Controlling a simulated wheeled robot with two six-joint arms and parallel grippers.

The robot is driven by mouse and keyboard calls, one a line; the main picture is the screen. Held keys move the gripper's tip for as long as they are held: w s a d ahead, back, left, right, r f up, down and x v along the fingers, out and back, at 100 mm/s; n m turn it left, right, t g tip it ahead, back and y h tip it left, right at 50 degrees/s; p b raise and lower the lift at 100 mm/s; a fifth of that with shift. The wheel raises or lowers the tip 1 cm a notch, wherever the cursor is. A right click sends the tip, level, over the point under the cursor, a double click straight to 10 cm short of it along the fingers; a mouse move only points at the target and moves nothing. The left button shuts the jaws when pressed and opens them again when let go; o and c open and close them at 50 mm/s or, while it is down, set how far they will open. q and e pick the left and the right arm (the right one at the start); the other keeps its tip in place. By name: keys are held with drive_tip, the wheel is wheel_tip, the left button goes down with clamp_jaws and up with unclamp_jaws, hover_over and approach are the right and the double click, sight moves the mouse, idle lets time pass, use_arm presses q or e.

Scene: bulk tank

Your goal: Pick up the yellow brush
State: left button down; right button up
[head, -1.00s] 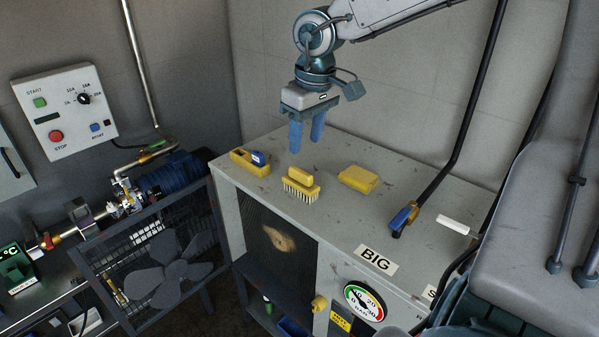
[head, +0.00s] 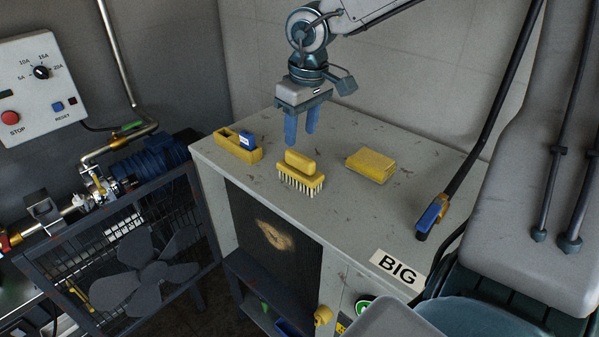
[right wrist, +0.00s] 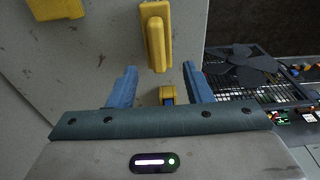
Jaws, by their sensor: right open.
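The yellow brush (head: 300,170) stands bristles down on the grey cabinet top, its raised yellow handle uppermost; it also shows in the right wrist view (right wrist: 155,36). My right gripper (head: 301,138) is open and empty, its blue fingers pointing down just above and behind the brush. In the right wrist view the brush lies just beyond the two open fingertips (right wrist: 159,70), roughly centred between them. In the head view the fingers look close to the handle; whether they touch it cannot be told. My left gripper is not in view.
A yellow holder with a blue part (head: 238,145) lies left of the brush, a yellow sponge-like block (head: 370,165) right of it. A blue-handled hose end (head: 432,215) is at the cabinet's right. The front cabinet top (head: 345,225) is clear. A caged fan (head: 145,285) stands left.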

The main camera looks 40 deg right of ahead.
sight(300, 155)
wheel_tip(300, 155, down, 3)
drive_tip(key=shift+a+r, duration=0.15)
drive_tip(key=shift+r, duration=0.05)
drive_tip(key=f, duration=0.1)
drive_tip(key=f+p, duration=0.1)
drive_tip(key=f, duration=0.1)
drive_tip(key=f+p, duration=0.1)
drive_tip(key=shift+w+d+f, duration=0.25)
drive_tip(key=shift+w+d, duration=0.1)
drive_tip(key=shift+f, duration=0.35)
drive_tip(key=shift+a, duration=0.1)
clamp_jaws()
